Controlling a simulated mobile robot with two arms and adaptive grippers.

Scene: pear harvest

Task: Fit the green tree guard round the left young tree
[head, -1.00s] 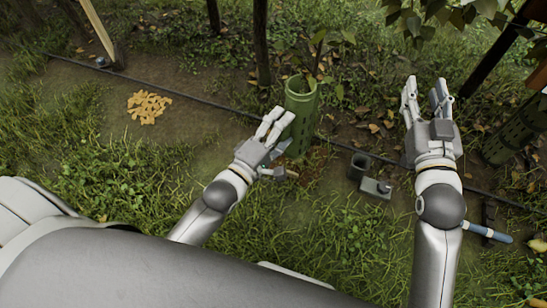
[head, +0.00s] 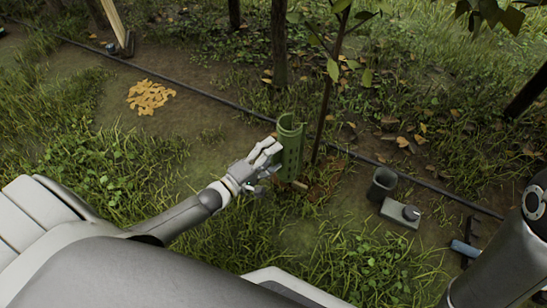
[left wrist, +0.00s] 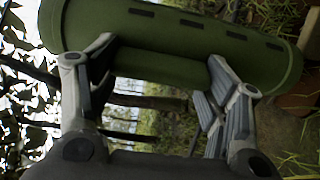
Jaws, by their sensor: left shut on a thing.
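The green tree guard (head: 291,150) is a slotted tube standing upright, just left of the left young tree (head: 324,115). The thin trunk shows apart from the tube, not inside it. My left gripper (head: 270,160) is shut on the near left side of the guard. In the left wrist view the guard (left wrist: 190,30) crosses the top, and the fingers (left wrist: 165,70) close on its lower part. The guard's base is partly hidden by grass. My right gripper is out of view; only its arm shows at the right edge.
A dark cup (head: 382,183) and a grey box (head: 400,213) stand right of the tree. A blue-handled tool (head: 464,248) lies farther right. A black hose (head: 220,102) crosses the ground. A wood-chip pile (head: 150,97) lies at left. Thicker trunks (head: 279,45) stand behind.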

